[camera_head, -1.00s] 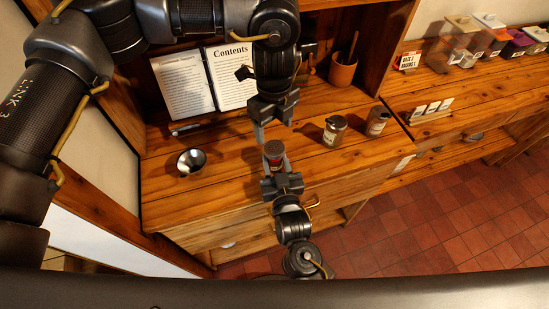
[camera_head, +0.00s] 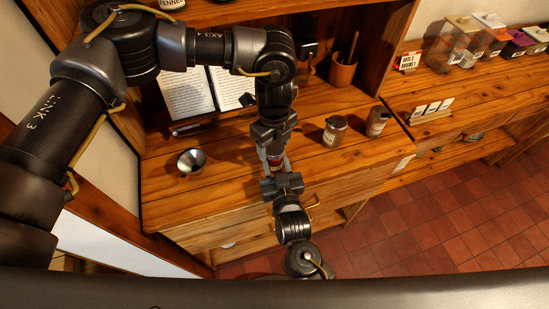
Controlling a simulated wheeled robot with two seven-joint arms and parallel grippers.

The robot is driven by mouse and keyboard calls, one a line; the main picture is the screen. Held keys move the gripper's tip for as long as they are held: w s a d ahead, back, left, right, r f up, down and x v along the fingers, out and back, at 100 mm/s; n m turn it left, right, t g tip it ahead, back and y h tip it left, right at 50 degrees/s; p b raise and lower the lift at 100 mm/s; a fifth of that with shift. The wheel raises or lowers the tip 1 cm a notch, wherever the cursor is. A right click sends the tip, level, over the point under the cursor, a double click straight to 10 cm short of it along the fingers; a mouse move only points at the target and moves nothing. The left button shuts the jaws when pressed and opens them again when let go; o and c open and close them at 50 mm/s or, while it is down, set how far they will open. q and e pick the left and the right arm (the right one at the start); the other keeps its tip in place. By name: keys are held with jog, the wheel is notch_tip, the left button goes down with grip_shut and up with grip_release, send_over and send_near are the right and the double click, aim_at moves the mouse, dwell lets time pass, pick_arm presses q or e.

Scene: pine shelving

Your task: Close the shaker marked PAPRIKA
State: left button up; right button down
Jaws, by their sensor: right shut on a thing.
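A small shaker with red contents (camera_head: 275,165) is upright above the front part of the wooden counter. Its label cannot be read here. My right gripper (camera_head: 277,170) comes from the front edge and is shut on the shaker's body. My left gripper (camera_head: 270,150) points down from above, with its fingertips at the shaker's top. The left fingers and palm hide the top, so the lid and whether the fingers grip it cannot be made out.
A metal bowl or funnel (camera_head: 191,161) stands to the left on the counter (camera_head: 215,185). Two lidded jars (camera_head: 334,132) (camera_head: 376,122) stand to the right. An open book (camera_head: 190,95) and a utensil pot (camera_head: 342,71) are behind. Small cards (camera_head: 432,110) stand on the right-hand counter.

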pick_arm(q)
jog(key=c, duration=0.8)
jog(key=shift+m, duration=0.9)
jog(key=shift+c, duration=0.2)
jog(key=o, duration=1.2)
jog(key=shift+c, duration=0.2)
jog(key=shift+r, duration=0.15)
notch_tip(320, 180, up, 12)
pick_arm(e)
jog(key=c, duration=0.8)
grip_release()
jog(key=shift+o, duration=0.2)
